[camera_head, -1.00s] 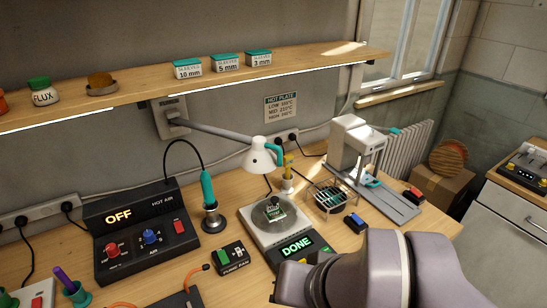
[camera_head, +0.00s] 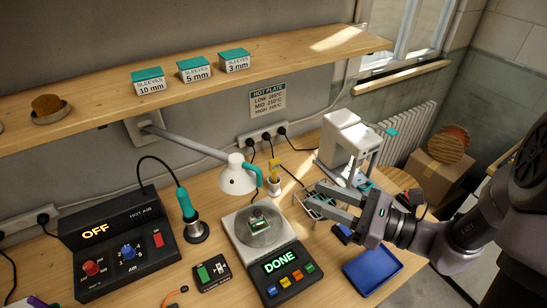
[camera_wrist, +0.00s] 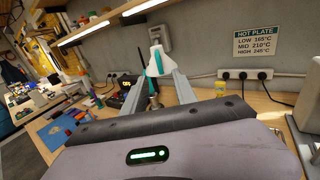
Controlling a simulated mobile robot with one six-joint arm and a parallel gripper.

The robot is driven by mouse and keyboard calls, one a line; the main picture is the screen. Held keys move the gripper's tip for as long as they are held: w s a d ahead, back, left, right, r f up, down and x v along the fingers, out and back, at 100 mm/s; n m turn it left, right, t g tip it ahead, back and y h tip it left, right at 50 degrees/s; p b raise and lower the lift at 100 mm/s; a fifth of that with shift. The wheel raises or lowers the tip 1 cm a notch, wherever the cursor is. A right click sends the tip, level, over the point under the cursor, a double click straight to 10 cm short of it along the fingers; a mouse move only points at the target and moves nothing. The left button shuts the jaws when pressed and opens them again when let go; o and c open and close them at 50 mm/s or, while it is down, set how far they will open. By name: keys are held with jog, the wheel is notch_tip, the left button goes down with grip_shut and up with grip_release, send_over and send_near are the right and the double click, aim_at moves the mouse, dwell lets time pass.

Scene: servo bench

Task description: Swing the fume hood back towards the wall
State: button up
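The fume hood (camera_head: 237,180) is a white cone with a teal handle (camera_head: 257,173). It hangs on a grey arm (camera_head: 185,145) from a wall bracket, just behind and above the hot plate (camera_head: 267,233). My gripper (camera_head: 313,194) is to the right of the hood, with its two grey fingers apart and pointing left towards it. A gap shows between the fingertips and the handle. In the wrist view the hood (camera_wrist: 158,62) and its teal handle appear ahead, between the open fingers (camera_wrist: 152,78). Nothing is held.
The hot plate shows DONE and bears a small green board (camera_head: 259,222). A wire rack (camera_head: 322,207) lies under my fingers. A white press stand (camera_head: 345,142) is behind, a blue tray (camera_head: 372,270) in front. The shelf (camera_head: 200,88) runs above the hood arm.

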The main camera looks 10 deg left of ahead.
aim_at(259, 171)
jog(key=x, duration=1.5)
jog(key=shift+s+a+b, duration=0.2)
jog(key=shift+a+b, duration=0.15)
jog(key=shift+c, duration=0.4)
grip_shut()
